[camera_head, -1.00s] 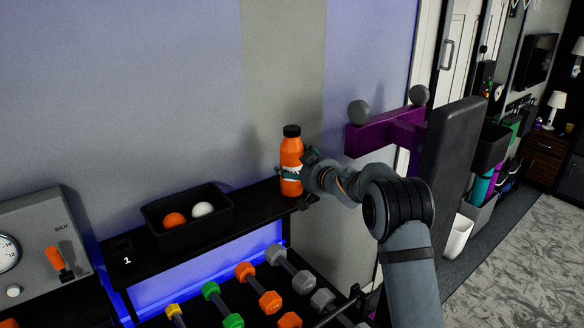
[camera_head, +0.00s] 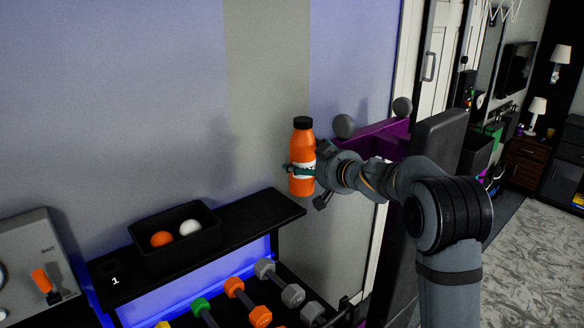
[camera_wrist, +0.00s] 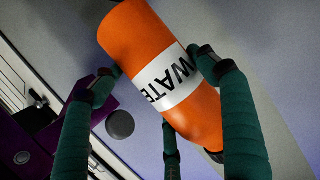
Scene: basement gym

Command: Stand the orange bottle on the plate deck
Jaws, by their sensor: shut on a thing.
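The orange bottle (camera_head: 303,143), with a black cap and a white label band, is upright in the head view. My gripper (camera_head: 301,171) is shut around it at label height and holds it in the air near the right end of the black shelf (camera_head: 277,203). In the wrist view the bottle (camera_wrist: 135,42) lies between my green-padded fingers (camera_wrist: 165,95), its label reading "WATE" with the rest hidden. I cannot tell which surface is the plate deck.
A black bin (camera_head: 207,237) with an orange and a white ball stands on the shelf. Several dumbbells (camera_head: 240,292) lie below. A purple frame (camera_head: 385,137) with grey knobs and a dark upright pad (camera_head: 436,135) stand behind my arm. The shelf's right end is bare.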

